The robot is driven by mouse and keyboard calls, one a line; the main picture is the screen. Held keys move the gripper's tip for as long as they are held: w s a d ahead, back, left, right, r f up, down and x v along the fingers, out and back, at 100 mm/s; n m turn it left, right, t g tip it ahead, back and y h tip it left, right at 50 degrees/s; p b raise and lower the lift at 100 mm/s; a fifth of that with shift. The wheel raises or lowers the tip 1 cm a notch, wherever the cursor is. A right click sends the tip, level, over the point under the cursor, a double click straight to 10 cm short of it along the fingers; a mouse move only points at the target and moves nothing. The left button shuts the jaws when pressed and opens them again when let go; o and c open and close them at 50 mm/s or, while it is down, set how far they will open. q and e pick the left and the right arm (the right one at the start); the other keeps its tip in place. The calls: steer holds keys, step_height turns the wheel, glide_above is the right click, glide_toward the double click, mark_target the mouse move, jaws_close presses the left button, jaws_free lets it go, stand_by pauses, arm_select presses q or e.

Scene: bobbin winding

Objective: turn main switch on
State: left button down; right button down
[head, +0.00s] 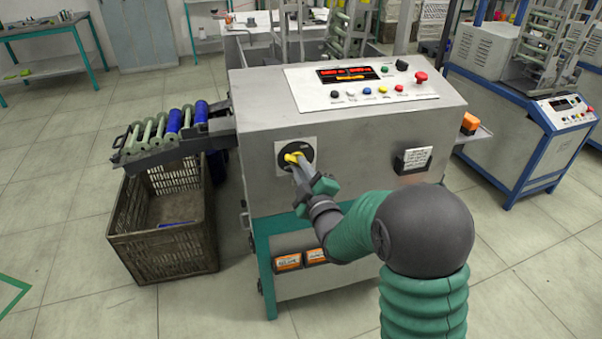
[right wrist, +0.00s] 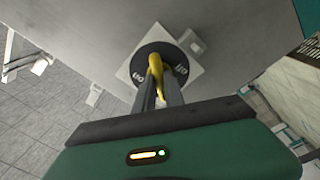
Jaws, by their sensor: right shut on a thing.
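The main switch (head: 294,155) is a yellow rotary handle on a round black plate, set on a pale square on the front of the grey winding machine (head: 345,140). It also shows in the right wrist view (right wrist: 155,66), with white lettering on the black plate. My right gripper (head: 298,164) reaches it from the front right, and its two fingers are shut on the yellow handle. The fingers (right wrist: 159,92) cover part of the handle, so its exact angle is hard to tell. My left gripper is not in view.
A control panel (head: 362,86) with a lit red display, several buttons and a red knob tops the machine. A chute (head: 176,142) with green and blue bobbins sticks out left, above a brown crate (head: 163,245). A second blue-framed machine (head: 520,100) stands at right. Floor at lower left is clear.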

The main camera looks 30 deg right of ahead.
steer(key=m+b, duration=0.1)
steer(key=m, duration=0.2)
steer(key=f+m+b, duration=0.1)
steer(key=m, duration=0.2)
steer(key=shift+a+h, duration=0.1)
steer(key=shift+h, duration=0.3)
steer(key=m+b, duration=0.2)
steer(key=m, duration=0.3)
steer(key=shift+m+h, duration=0.3)
steer(key=shift+m, duration=0.1)
steer(key=c, duration=1.4)
jaws_free()
steer(key=shift+r, duration=0.25)
